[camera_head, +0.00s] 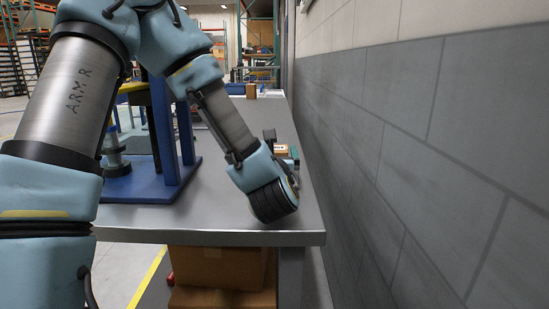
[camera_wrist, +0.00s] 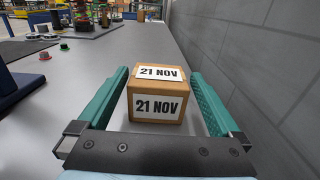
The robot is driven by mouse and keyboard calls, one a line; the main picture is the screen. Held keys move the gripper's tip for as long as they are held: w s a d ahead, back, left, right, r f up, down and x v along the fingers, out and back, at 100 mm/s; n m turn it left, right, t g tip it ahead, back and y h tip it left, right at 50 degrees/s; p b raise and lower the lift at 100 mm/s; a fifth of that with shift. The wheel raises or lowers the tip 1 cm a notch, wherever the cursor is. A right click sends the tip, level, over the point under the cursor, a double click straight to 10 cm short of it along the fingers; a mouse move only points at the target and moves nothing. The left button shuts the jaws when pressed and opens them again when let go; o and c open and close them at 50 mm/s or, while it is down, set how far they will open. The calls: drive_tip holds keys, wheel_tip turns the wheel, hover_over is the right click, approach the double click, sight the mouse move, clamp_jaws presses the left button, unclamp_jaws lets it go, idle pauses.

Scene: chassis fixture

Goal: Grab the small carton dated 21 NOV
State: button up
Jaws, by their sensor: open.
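The small brown carton (camera_wrist: 155,88) stands on the grey table in the wrist view. White labels on its top and near face both read "21 NOV". My gripper (camera_wrist: 158,88) is open, with one green finger on each side of the carton. A narrow gap shows between the carton and the right finger; the left finger is very close, and I cannot tell if it touches. In the head view the carton (camera_head: 281,150) is a small patch beyond my wrist, mostly hidden by it.
A grey block wall (camera_head: 400,140) runs close along the right side of the table (camera_head: 150,220). A blue fixture (camera_head: 150,188) stands on the left. Another brown box (camera_head: 251,91) stands at the far end.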

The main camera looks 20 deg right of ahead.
drive_tip(key=shift+p+x, duration=0.7)
drive_tip(key=shift+x, duration=2.2)
drive_tip(key=c, duration=1.4)
